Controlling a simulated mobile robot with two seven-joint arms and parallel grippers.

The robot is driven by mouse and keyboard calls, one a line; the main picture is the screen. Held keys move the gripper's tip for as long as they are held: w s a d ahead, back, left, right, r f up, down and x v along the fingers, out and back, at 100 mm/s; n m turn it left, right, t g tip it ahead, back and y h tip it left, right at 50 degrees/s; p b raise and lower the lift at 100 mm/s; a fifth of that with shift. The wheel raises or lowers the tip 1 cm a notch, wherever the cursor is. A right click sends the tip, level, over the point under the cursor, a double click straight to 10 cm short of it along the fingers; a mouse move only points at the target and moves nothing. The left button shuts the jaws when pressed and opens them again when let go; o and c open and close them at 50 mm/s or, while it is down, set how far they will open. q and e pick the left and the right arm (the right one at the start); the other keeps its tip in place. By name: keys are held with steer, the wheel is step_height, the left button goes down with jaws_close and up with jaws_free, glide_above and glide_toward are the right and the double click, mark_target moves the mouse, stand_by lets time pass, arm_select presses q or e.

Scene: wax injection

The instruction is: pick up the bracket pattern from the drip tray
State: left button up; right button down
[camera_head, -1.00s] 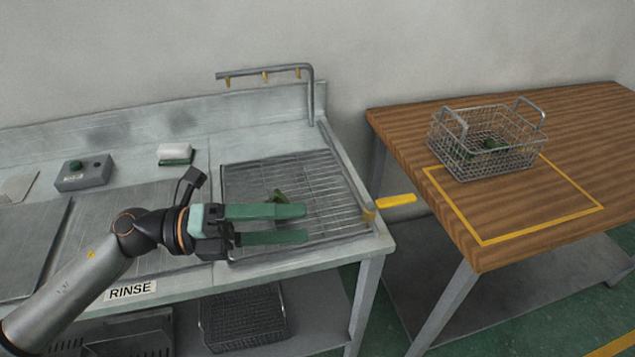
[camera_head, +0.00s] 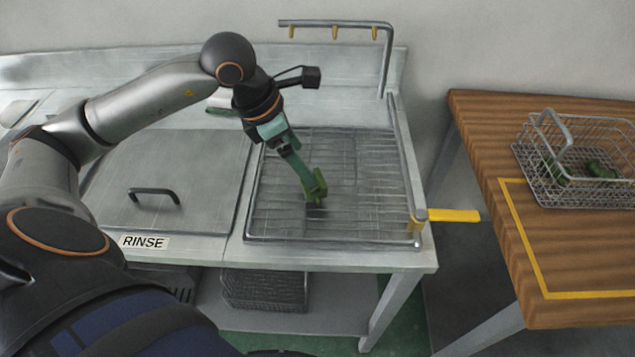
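The bracket pattern (camera_head: 317,186), a small green angled piece, is on or just above the wire drip tray (camera_head: 378,185), left of the tray's middle. My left gripper (camera_head: 308,190) points down over the tray with its green fingertips at the bracket pattern. The fingers are seen nearly edge-on and overlap the piece, so I cannot tell whether they are closed on it or touching it. My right gripper is out of view.
A raised pipe with yellow nozzles (camera_head: 335,25) stands behind the tray. A yellow lever (camera_head: 452,215) juts out at its right. A lidded RINSE tank (camera_head: 200,190) is to the left. A wire basket with green pieces (camera_head: 590,190) stands on the wooden table (camera_head: 500,130).

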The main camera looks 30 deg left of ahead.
mark_target(318, 178)
arm_select(q)
steer(key=shift+d+p+x, duration=0.15)
steer(key=shift+x, duration=1.4)
steer(key=shift+d+p+x, duration=0.1)
steer(key=shift+p+x, duration=0.05)
steer(key=shift+x, duration=1.35)
steer(key=shift+r, duration=0.15)
steer(key=c, duration=1.4)
steer(key=shift+w, duration=0.1)
